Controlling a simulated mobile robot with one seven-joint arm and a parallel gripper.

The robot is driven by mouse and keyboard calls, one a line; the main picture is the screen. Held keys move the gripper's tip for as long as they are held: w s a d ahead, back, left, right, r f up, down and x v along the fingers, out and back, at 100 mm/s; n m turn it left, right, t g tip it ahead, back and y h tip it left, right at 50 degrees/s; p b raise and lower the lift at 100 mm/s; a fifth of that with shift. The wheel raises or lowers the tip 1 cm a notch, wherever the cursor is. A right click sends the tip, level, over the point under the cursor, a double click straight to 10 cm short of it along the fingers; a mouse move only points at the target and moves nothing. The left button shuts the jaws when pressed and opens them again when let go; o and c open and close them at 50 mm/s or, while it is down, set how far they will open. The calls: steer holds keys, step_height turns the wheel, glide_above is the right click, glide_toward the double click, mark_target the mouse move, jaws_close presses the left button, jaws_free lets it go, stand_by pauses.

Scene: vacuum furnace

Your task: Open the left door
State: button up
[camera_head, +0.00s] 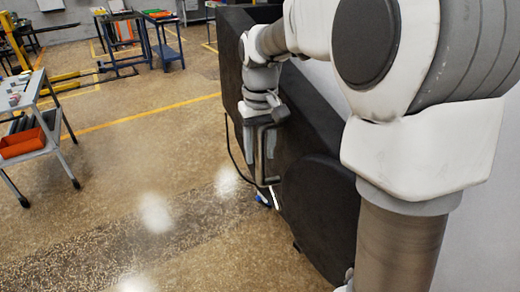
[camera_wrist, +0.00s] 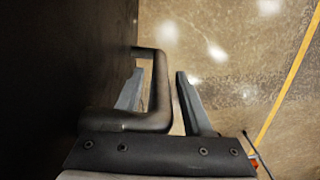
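The furnace door is a dark, nearly black panel (camera_head: 310,130) below my arm in the head view. It fills the left side of the wrist view (camera_wrist: 60,70), its edge running up the picture. A dark bent bar handle (camera_wrist: 158,95) stands out from it. My gripper (camera_wrist: 160,73) is open, with one grey finger on each side of the handle bar. A narrow gap shows between the bar and the right finger; contact on the left cannot be told. In the head view my gripper (camera_head: 261,163) points down at the handle, which is partly hidden.
Open concrete floor (camera_head: 130,180) lies left of the furnace, with a yellow line across it. A grey cart (camera_head: 40,125) with an orange bin (camera_head: 22,143) stands at the left. Blue-legged tables (camera_head: 165,45) stand at the back.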

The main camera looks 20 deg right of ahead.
jaws_close()
stand_by(1.2)
